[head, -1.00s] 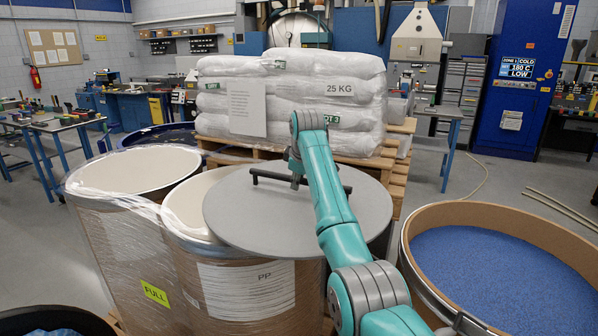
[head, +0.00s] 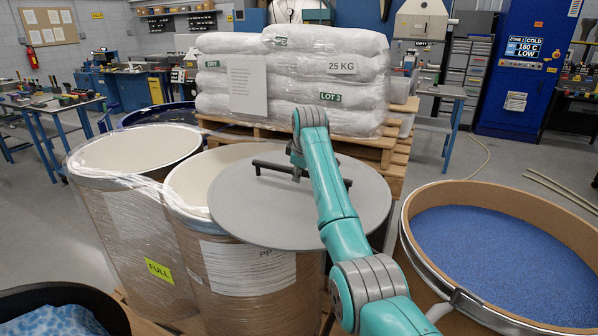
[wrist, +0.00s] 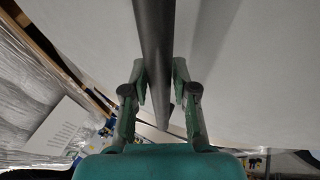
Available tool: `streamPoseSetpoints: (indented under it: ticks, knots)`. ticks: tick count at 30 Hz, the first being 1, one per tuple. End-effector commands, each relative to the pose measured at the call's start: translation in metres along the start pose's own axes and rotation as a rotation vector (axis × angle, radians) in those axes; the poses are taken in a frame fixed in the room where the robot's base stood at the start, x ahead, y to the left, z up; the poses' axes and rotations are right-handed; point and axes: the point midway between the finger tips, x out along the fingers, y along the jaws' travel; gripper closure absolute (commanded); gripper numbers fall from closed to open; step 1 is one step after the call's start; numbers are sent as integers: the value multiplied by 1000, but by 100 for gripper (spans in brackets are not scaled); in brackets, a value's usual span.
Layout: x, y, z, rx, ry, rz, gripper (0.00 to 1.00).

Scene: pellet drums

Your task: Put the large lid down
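The large lid (head: 300,215) is a flat grey disc with a dark bar handle (head: 270,168). My gripper (head: 297,174) is at the handle, partly hidden behind my arm in the head view. In the wrist view its two fingers (wrist: 160,90) stand on either side of the dark bar (wrist: 153,40), pressed close to it. The lid covers the right part of the open PP drum (head: 245,268) and overhangs its right side. A pale crescent of the drum's opening shows on the left. I cannot tell whether the lid touches the rim.
A FULL drum (head: 125,225) with an open top stands left, wrapped in film. An open drum of blue pellets (head: 510,250) stands right. A pallet of white sacks (head: 300,80) is behind. A dark-rimmed bin (head: 95,298) is at lower left. Floor shows at right behind the pellet drum.

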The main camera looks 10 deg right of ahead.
Motion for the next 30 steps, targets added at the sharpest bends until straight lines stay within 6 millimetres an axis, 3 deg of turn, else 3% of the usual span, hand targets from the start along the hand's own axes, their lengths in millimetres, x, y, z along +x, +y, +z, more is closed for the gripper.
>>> streamPoseSetpoints:
  ticks: [1, 2, 14, 20, 30]
  knots:
    - [0, 0, 0, 0, 0, 0, 57]
    - [0, 0, 0, 0, 0, 0, 50]
    - [-5, 1, -1, 0, 0, 1, 50]
    - [-33, 2, -1, 0, 2, 2, 50]
    - [-99, 2, -1, 0, 1, 2, 50]
